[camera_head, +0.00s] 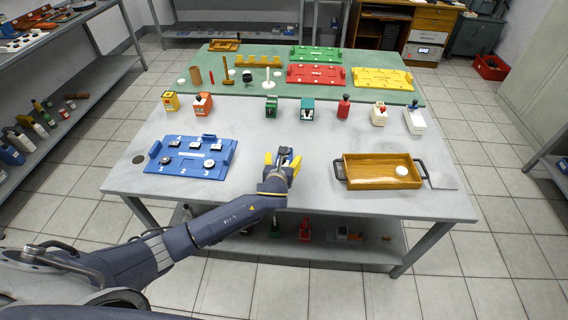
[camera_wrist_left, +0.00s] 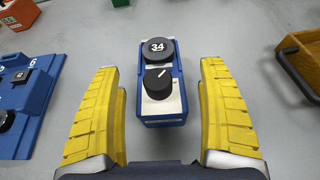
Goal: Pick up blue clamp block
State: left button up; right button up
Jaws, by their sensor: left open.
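The blue clamp block (camera_wrist_left: 162,85) stands on the grey table with a black round cap marked 34 and a black dial on a pale face. In the wrist view it lies between the two yellow fingers of my left gripper (camera_wrist_left: 160,110), with a gap on each side. The fingers are open and do not touch it. In the head view the block (camera_head: 284,153) is partly hidden by my left gripper (camera_head: 282,162), near the table's middle. My right gripper is not in view.
A blue board (camera_head: 190,172) with several small parts lies to the left. A wooden tray (camera_head: 376,182) with black handles, holding a white disc (camera_head: 402,170), lies to the right. A row of coloured blocks stands behind, before the green mat (camera_head: 330,93).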

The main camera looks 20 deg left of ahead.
pick_arm(q)
jog(key=shift+x, duration=1.05)
jog(key=shift+c, duration=0.5)
jog(key=c, duration=1.3)
jog(key=shift+c, duration=1)
jog(key=shift+r, duration=0.15)
